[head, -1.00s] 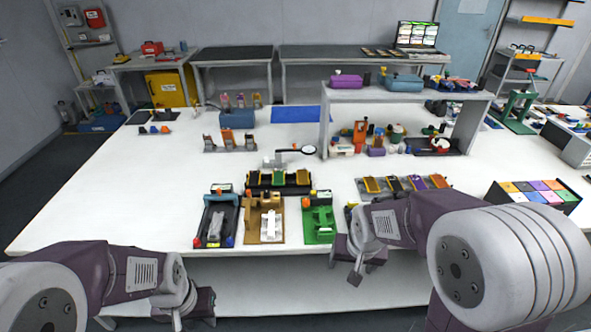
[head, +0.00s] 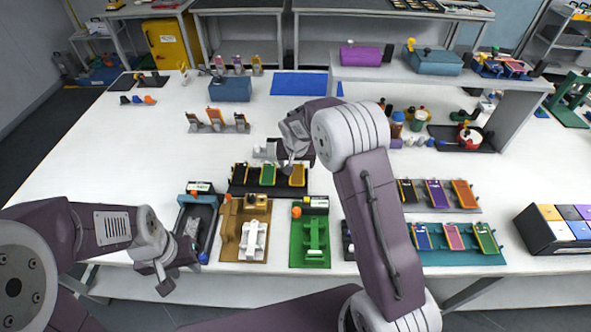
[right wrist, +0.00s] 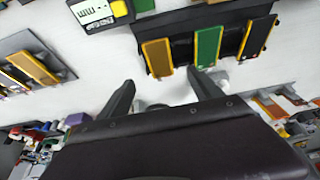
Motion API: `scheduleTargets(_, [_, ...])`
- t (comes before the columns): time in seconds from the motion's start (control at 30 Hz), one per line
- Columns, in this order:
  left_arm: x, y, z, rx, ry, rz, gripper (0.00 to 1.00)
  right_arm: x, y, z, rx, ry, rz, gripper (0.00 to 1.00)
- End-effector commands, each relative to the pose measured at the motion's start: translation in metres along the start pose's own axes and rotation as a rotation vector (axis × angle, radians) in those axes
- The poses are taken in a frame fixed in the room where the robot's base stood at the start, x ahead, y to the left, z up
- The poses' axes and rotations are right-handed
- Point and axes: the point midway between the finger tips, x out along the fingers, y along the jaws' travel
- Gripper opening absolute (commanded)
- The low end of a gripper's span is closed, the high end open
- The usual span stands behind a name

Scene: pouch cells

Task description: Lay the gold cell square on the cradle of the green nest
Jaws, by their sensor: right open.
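The gold cell (head: 298,175) lies in the right slot of a black rack (head: 238,190), beside a green cell (head: 267,174) and a black cell (head: 239,174). In the right wrist view the gold cell (right wrist: 157,57) lies just beyond the fingertips. My right gripper (right wrist: 159,80) is open and empty, its fingers spread either side of the gold cell's near end. In the head view my right gripper (head: 290,162) hangs over the rack. The green nest (head: 311,255) stands in front, its pale green cradle empty. My left gripper (head: 168,280) is low at the front edge, its jaws unclear.
A brown nest (head: 231,240) and a black-framed station (head: 187,225) stand left of the green nest. Racks of coloured cells (head: 438,200) lie to the right. A shelf (head: 440,82) stands behind.

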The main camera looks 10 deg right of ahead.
Motion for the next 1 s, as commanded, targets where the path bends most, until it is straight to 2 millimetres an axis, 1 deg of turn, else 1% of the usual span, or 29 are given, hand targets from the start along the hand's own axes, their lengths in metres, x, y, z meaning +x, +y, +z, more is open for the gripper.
scheduleTargets(0.07, [-0.001, 0.000, 0.000, 0.000, 0.000, 0.000, 0.36, 0.004, 0.000, 0.000, -0.001, -0.001, 0.000, 0.75])
scheduleTargets(0.2, [-0.005, 0.000, -0.001, 0.000, 0.000, 0.000, 0.36, 0.026, 0.000, 0.001, -0.002, -0.003, 0.001, 0.75])
scheduleTargets(0.27, [-0.006, 0.000, -0.001, 0.000, 0.000, 0.000, 0.36, 0.033, 0.000, 0.000, -0.002, -0.001, 0.000, 0.75])
scheduleTargets(0.47, [-0.008, 0.000, -0.001, 0.000, 0.000, 0.000, 0.36, 0.043, 0.000, 0.001, 0.000, -0.001, 0.000, 0.75])
scheduleTargets(0.6, [-0.016, 0.000, -0.002, 0.000, 0.000, 0.000, 0.36, 0.068, 0.000, 0.002, -0.001, -0.003, 0.001, 0.75])
scheduleTargets(0.73, [-0.017, 0.000, -0.002, 0.000, 0.000, 0.000, 0.36, 0.086, 0.000, 0.002, 0.000, -0.001, -0.001, 0.75])
scheduleTargets(0.8, [-0.017, 0.000, -0.002, 0.000, 0.000, 0.000, 0.36, 0.089, 0.000, 0.002, 0.000, 0.000, -0.001, 0.75])
scheduleTargets(0.97, [-0.016, 0.000, -0.002, 0.000, 0.000, 0.000, 0.36, 0.090, 0.000, 0.002, 0.000, 0.001, -0.002, 0.75])
scheduleTargets(1.0, [-0.016, 0.000, -0.002, 0.000, 0.000, 0.000, 0.36, 0.090, 0.000, 0.002, 0.000, 0.001, -0.002, 0.69])
